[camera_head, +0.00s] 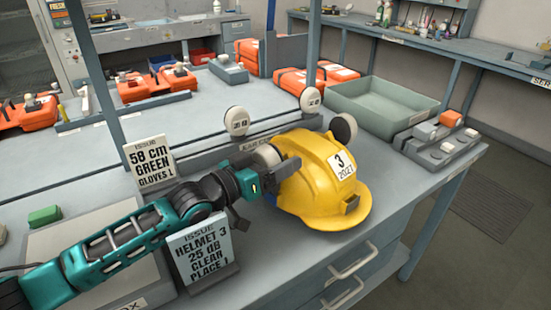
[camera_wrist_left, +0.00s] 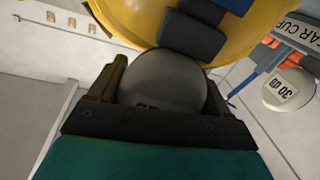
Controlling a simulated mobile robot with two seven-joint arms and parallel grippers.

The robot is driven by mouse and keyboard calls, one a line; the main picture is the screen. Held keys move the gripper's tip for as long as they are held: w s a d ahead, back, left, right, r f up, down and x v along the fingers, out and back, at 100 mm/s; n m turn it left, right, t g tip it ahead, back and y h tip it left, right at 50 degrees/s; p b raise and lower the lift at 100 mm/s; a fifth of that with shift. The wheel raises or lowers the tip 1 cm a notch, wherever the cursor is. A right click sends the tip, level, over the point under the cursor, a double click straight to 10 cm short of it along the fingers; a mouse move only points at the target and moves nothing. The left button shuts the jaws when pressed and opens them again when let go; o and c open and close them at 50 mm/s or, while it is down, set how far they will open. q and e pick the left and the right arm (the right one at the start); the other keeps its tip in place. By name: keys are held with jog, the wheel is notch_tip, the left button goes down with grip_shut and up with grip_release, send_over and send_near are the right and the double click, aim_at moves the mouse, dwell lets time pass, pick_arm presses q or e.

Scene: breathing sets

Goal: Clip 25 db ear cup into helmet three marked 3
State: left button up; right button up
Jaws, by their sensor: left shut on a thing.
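The yellow helmet (camera_head: 312,190) marked 3 sits at the front of the bench; its shell also shows in the left wrist view (camera_wrist_left: 128,18). My left gripper (camera_head: 270,172) is shut on a grey ear cup (camera_wrist_left: 160,82) at the helmet's left side. The held cup lies against or very near a dark mount (camera_wrist_left: 190,36) under the rim; whether it is clipped I cannot tell. Its lettering is mostly hidden by the gripper. Another ear cup (camera_head: 343,127) shows at the helmet's far side. My right gripper is not in view.
Round ear cups (camera_head: 236,121) and (camera_head: 310,99) stand on the rack behind; one reads 30 dB in the left wrist view (camera_wrist_left: 282,91). An issue card (camera_head: 200,250) for helmet 3 stands beside my arm. A green-grey tray (camera_head: 418,116) is at the back right.

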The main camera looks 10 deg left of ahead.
pick_arm(q)
jog(key=shift+f, duration=0.45)
jog(key=o, duration=0.8)
jog(key=shift+o, duration=1.2)
jog(key=shift+f, duration=0.1)
notch_tip(320, 180, up, 20)
jog(key=p, duration=0.2)
jog(key=shift+r, duration=0.25)
